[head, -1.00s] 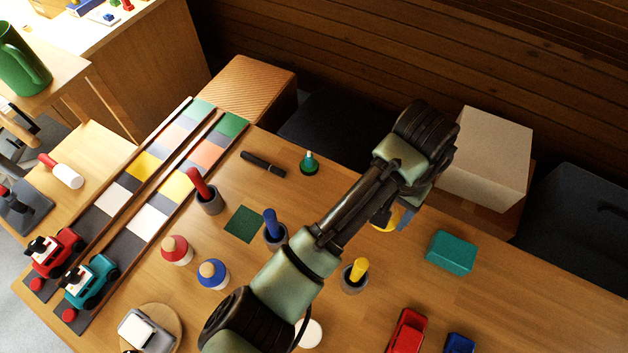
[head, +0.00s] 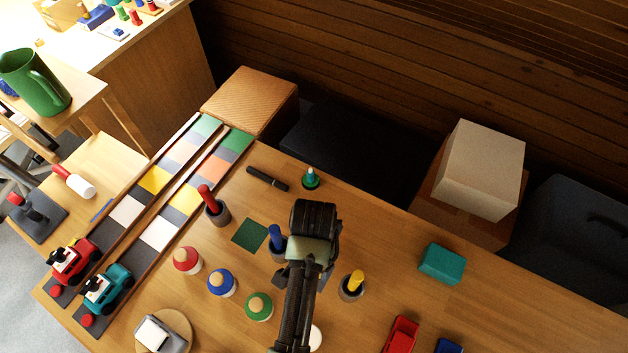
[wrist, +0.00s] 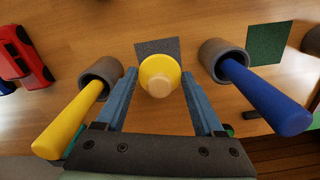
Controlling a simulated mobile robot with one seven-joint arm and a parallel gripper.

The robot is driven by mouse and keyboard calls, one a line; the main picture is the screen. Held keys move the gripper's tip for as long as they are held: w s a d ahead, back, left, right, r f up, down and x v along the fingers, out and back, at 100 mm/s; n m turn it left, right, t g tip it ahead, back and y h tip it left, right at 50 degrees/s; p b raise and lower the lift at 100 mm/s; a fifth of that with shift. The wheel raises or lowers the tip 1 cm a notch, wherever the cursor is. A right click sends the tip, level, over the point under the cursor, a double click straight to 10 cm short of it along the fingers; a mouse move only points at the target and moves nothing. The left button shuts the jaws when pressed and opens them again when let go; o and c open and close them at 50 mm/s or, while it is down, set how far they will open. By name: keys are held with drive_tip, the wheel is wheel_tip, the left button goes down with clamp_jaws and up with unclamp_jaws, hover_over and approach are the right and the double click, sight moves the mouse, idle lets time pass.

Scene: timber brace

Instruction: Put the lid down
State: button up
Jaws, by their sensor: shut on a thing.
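My gripper (wrist: 160,73) is shut on a yellow lid (wrist: 158,70) with a pale wooden knob, seen in the wrist view. The lid is over or beside a dark grey square patch (wrist: 157,46) on the table; I cannot tell whether it touches the surface. In the head view my arm hides the lid and fingers. A cup with a yellow handle (head: 356,279) stands on one side of the gripper and a cup with a blue handle (head: 275,236) on the other.
Red (head: 187,260), blue (head: 221,282) and green (head: 258,306) knobbed pieces stand left of my arm. A green square patch (head: 250,235) lies near the blue-handled cup. A teal block (head: 442,264) and a red toy car (head: 401,335) are to the right. The table between is bare.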

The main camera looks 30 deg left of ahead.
drive_tip(key=shift+f, duration=2.35)
drive_tip(key=shift+f, duration=0.1)
drive_tip(key=o, duration=1.3)
wheel_tip(320, 180, up, 12)
drive_tip(key=shift+r+p, duration=0.15)
drive_tip(key=shift+p, duration=0.2)
